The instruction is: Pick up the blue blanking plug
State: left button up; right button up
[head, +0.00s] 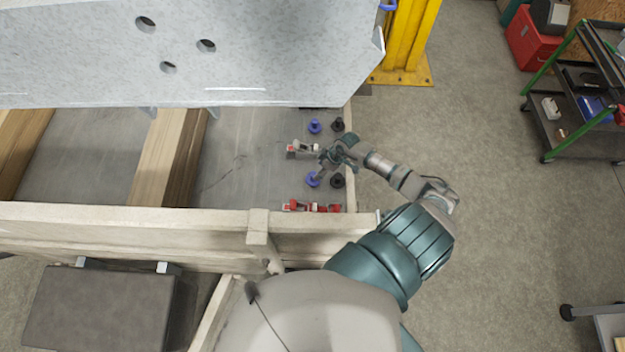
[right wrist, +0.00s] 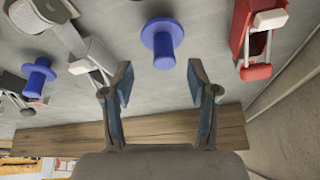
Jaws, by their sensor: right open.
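Two blue blanking plugs stand on the grey trailer bed in the head view. The nearer one (head: 313,180) is right beside my right gripper (head: 322,168); the farther one (head: 314,126) is nearer the grey plate. In the right wrist view, one blue plug (right wrist: 162,42) is just beyond the gap between my open right fingertips (right wrist: 160,84), with nothing between the fingers. The other blue plug (right wrist: 38,78) is at the left. My left gripper is not in view.
Black plugs (head: 338,124) (head: 337,181) stand right of the blue ones. A red clamp (right wrist: 256,40) and a grey-white clamp (head: 302,149) flank the nearer blue plug. The trailer's pale side rail (head: 150,216) runs in front, and a large grey plate (head: 270,50) overhangs the back.

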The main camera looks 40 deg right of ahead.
aim_at(313, 174)
jog(key=shift+w+a+f, duration=0.1)
jog(key=shift+w+f, duration=0.1)
jog(key=shift+f, duration=0.4)
jog(key=x, duration=0.2)
jog(key=a+x, duration=0.1)
jog(key=x, duration=0.1)
jog(key=shift+w+f, duration=0.1)
jog(key=c, duration=0.5)
jog(key=shift+d, duration=0.15)
grip_shut()
